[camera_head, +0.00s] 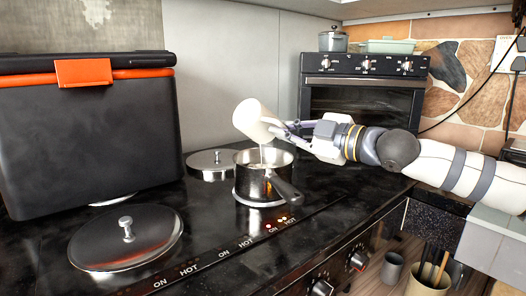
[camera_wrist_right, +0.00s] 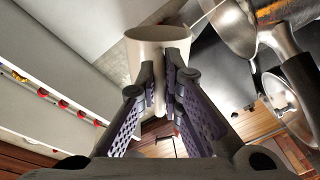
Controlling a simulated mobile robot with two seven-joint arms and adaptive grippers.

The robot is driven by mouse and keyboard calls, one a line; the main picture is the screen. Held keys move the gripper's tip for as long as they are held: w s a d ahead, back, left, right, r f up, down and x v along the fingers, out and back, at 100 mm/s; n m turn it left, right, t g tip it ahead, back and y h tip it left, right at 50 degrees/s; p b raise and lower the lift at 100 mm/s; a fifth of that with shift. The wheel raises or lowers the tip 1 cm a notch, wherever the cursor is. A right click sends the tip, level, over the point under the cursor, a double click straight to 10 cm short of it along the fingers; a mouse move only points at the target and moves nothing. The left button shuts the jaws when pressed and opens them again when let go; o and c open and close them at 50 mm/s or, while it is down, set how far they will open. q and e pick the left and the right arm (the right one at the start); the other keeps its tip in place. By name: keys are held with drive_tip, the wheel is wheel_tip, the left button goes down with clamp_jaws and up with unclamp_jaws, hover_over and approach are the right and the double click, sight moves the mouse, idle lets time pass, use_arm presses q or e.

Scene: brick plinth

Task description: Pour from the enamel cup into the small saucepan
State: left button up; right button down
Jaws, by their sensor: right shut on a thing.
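The cream enamel cup (camera_head: 253,118) is tilted above the small saucepan (camera_head: 249,186), with its mouth toward the lower right. A thin pale stream falls from it into the saucepan's opening. My right gripper (camera_head: 283,129) comes in from the right and is shut on the cup. In the right wrist view the fingers (camera_wrist_right: 161,88) pinch the cup (camera_wrist_right: 158,47) between them. The saucepan (camera_wrist_right: 229,27) shows there at the upper right, apart from the fingers. The saucepan stands on the dark hob, its black handle toward the lower right. My left gripper is not in view.
A round hob lid (camera_head: 126,240) with a knob lies at the front left, and another lid (camera_head: 212,166) lies behind the saucepan. A black box with an orange latch (camera_head: 84,73) stands at the left. A small oven (camera_head: 362,92) stands behind.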

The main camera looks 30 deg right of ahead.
sight(257, 131)
drive_tip(key=n, duration=0.1)
drive_tip(key=a+n, duration=0.1)
drive_tip(key=n, duration=0.1)
drive_tip(key=shift+s+a+r, duration=0.2)
drive_tip(key=shift+s+r, duration=0.05)
drive_tip(key=shift+r, duration=0.05)
drive_tip(key=shift+a+f+n, duration=0.25)
drive_tip(key=shift+n, duration=0.35)
drive_tip(key=n, duration=0.1)
drive_tip(key=a+n+p, duration=0.1)
drive_tip(key=n, duration=0.2)
drive_tip(key=shift+s+a+f, duration=0.2)
drive_tip(key=shift+a+f, duration=0.05)
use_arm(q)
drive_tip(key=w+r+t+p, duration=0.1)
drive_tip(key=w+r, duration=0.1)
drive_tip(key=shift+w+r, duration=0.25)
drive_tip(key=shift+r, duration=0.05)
use_arm(e)
drive_tip(key=s+a+r+n+h, duration=0.1)
drive_tip(key=s+a+n, duration=0.1)
drive_tip(key=a+n, duration=0.7)
drive_tip(key=n, duration=0.7)
drive_tip(key=shift+a, duration=0.1)
